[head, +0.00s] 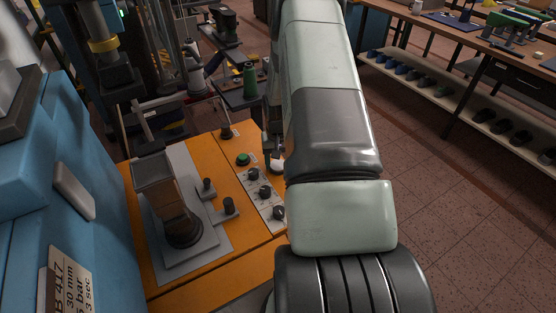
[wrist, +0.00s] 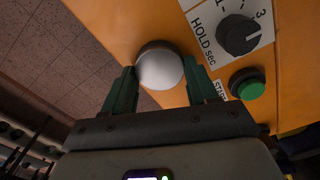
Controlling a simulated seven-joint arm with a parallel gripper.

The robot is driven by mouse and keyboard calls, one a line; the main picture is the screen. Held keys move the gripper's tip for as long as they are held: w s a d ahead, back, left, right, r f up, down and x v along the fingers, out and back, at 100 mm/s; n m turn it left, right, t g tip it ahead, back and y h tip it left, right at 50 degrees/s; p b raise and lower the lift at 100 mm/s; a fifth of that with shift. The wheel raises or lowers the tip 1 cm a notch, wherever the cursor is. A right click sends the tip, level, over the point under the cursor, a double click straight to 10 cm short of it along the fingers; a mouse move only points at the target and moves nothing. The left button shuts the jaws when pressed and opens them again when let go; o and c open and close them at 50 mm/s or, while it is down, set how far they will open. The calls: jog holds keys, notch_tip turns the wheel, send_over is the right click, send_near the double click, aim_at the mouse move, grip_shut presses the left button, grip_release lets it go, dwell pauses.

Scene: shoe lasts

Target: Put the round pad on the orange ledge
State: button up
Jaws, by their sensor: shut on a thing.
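The round pad (wrist: 160,66) is pale and dome-like. It sits between the two green fingertips of my gripper (wrist: 162,84), which is shut on it. In the head view a small pale part of the pad (head: 277,165) shows beside my arm, at the right edge of the orange ledge (head: 235,146). My gripper (head: 273,155) is mostly hidden there behind my arm. In the wrist view the orange ledge (wrist: 112,22) lies behind the pad. I cannot tell whether the pad touches it.
A black HOLD knob (wrist: 238,34) and a green START button (wrist: 250,84) are close to the right finger. A metal fixture with a brown block (head: 170,210) stands left on the ledge. A blue machine body (head: 60,190) rises at the left.

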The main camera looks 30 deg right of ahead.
aim_at(278, 164)
jog(key=o, duration=1.1)
jog(key=shift+f, duration=0.1)
notch_tip(278, 164, up, 12)
jog(key=shift+r, duration=0.2)
